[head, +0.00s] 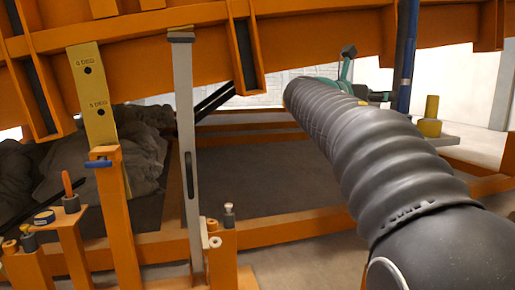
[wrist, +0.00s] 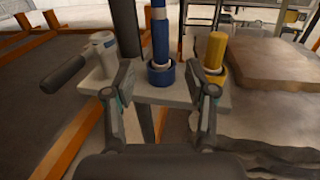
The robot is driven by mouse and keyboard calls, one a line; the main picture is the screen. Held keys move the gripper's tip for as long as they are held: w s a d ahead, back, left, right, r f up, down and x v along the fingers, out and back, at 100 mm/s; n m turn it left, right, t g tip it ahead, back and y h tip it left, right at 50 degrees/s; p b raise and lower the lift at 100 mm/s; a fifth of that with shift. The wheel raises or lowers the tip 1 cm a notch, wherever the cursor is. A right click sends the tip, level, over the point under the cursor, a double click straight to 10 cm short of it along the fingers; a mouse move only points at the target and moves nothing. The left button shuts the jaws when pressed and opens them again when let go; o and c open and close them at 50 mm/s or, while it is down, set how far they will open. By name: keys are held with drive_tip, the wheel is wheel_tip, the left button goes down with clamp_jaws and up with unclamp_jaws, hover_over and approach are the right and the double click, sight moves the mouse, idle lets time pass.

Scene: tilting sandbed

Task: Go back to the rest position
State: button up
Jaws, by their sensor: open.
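My gripper (wrist: 163,82) shows in the wrist view with its two dark fingers spread apart and nothing between them. Beyond the fingers is a light grey plate (wrist: 150,97). A blue post (wrist: 160,35) with a blue collar and a yellow cylinder (wrist: 215,48) stand on it. A grey fitting with a dark handle (wrist: 65,73) is at the plate's left. In the head view my dark ribbed arm reaches from the lower right toward the upper middle and hides most of my gripper. The blue post (head: 406,50) and yellow cylinder (head: 431,106) show right of the arm's far end.
An orange tilted frame (head: 180,60) spans the top of the head view. A yellow degree plate (head: 92,95) and a grey upright bar (head: 185,140) stand at left. Dark rocks (head: 130,150) lie behind them. Grey floor (head: 260,180) is open between orange rails. A brown slab (wrist: 265,72) lies at right.

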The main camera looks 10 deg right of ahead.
wheel_tip(320, 180, down, 11)
drive_tip(key=w+a+m+y, duration=0.2)
drive_tip(key=m+y, duration=0.2)
drive_tip(key=m, duration=0.2)
drive_tip(key=s+a+f+m+y+p, duration=0.1)
drive_tip(key=s+a+f+m+y, duration=0.15)
drive_tip(key=f, duration=0.35)
drive_tip(key=s+a+f+m+y, duration=0.2)
drive_tip(key=s+a+f+m, duration=0.15)
drive_tip(key=f, duration=0.25)
drive_tip(key=s+a+f+m+y+p, duration=0.4)
drive_tip(key=s+a+f+m+y, duration=0.35)
drive_tip(key=s+a, duration=0.5)
drive_tip(key=s+a+m+y+p, duration=0.1)
drive_tip(key=s+a, duration=0.4)
drive_tip(key=s, duration=0.5)
drive_tip(key=m+p, duration=0.1)
drive_tip(key=p, duration=0.1)
drive_tip(key=shift+f+p, duration=0.2)
drive_tip(key=shift+p, duration=0.15)
drive_tip(key=shift+a+f, duration=0.1)
drive_tip(key=shift+c, duration=1.4)
